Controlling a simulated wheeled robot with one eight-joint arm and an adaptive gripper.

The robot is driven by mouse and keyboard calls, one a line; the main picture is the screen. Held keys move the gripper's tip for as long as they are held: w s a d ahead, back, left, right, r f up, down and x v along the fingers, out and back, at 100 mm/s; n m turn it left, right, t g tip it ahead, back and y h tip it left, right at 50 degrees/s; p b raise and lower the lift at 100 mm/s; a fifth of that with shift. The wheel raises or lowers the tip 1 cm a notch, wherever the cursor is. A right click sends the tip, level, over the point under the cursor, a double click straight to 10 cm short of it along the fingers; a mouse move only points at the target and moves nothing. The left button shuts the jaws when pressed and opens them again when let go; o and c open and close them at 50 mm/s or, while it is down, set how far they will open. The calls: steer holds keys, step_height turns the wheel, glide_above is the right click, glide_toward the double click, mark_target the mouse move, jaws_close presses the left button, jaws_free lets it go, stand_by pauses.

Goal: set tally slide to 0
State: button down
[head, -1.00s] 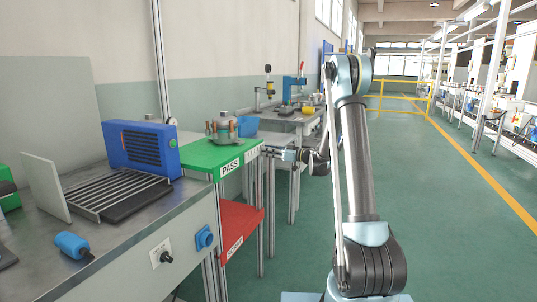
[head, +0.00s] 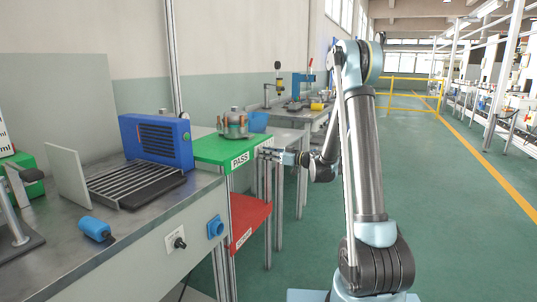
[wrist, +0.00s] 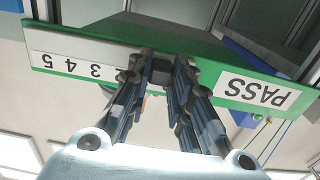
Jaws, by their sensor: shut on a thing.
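The tally strip (wrist: 58,63) is a white number scale on the front edge of the green PASS shelf (wrist: 190,52). In the wrist view it appears upside down, with 5, 4 and 3 readable. The lower digits are hidden behind my fingers. My gripper (wrist: 160,82) is shut on the dark tally slide (wrist: 160,70), at the part of the strip towards the PASS label (wrist: 252,92). The exact digit at the slide cannot be read. In the head view my gripper (head: 266,154) is at the shelf's front edge, right of the PASS label, and hides the slide.
A metal part (head: 234,123) stands on the green shelf. A red shelf (head: 246,226) is below. The bench with a blue box (head: 157,142) and a wire rack (head: 128,184) is at left. The floor aisle at right is clear.

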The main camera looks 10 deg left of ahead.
steer(key=shift+s+a, duration=0.2)
steer(key=shift+s, duration=0.3)
steer(key=shift+s+a, duration=0.15)
steer(key=shift+s, duration=0.35)
steer(key=c, duration=1.4)
jaws_free()
steer(key=shift+c, duration=0.2)
steer(key=shift+a, duration=0.1)
steer(key=v, duration=1.2)
